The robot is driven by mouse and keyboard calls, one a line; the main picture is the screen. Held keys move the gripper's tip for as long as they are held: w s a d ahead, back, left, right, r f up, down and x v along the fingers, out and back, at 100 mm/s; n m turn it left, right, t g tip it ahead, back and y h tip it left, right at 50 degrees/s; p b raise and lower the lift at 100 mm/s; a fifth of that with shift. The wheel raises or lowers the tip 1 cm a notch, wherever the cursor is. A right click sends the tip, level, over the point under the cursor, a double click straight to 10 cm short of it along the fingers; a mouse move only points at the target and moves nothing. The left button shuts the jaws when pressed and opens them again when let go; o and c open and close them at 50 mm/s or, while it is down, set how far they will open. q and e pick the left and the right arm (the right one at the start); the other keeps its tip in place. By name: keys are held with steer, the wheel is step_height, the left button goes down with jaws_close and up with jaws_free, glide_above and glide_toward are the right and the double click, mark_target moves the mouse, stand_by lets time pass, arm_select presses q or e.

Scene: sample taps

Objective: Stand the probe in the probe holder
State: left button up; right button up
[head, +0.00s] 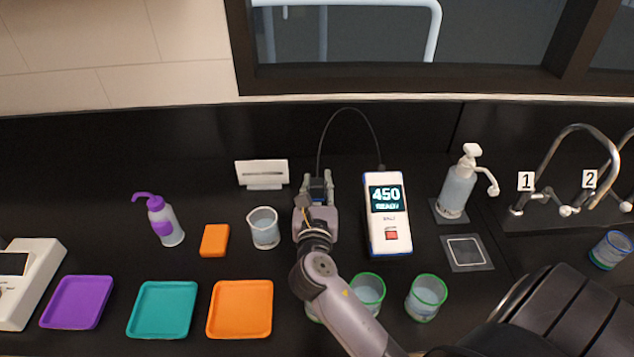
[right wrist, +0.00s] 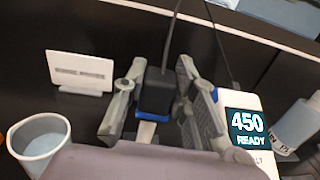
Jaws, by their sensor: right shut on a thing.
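The probe (head: 318,189) has a dark block-shaped head with a cable rising from its top. My right gripper (head: 317,183) is shut around that head, at the middle of the bench. In the right wrist view the probe (right wrist: 155,92) sits between the two fingers of the gripper (right wrist: 158,84), with a blue part beside its lower end. The probe's lower end is hidden by the gripper and wrist. I cannot make out a probe holder; anything under the gripper is hidden. My left gripper is out of view.
The white meter (head: 390,238) reading 450 READY stands just right of the gripper, joined to the probe by the cable (head: 353,110). A beaker (head: 264,229) is close on the left, a white card stand (head: 263,174) behind it. Green-rimmed cups (head: 426,298) stand in front.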

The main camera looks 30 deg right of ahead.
mark_target(317, 200)
steer(key=shift+f+b, duration=0.8)
steer(key=shift+f, duration=0.8)
steer(key=o, duration=1.2)
steer(key=shift+c, duration=0.2)
steer(key=o, duration=0.6)
steer(key=shift+o, duration=0.2)
steer(key=shift+r+p+v, duration=0.2)
steer(key=shift+p+v, duration=0.1)
steer(key=shift+v, duration=0.7)
steer(key=shift+r+p+v, duration=0.15)
steer(key=shift+p+v, duration=0.2)
steer(key=shift+v, duration=0.7)
steer(key=shift+r+p+v, duration=0.2)
steer(key=shift+p+v, duration=0.1)
steer(key=shift+v, duration=0.7)
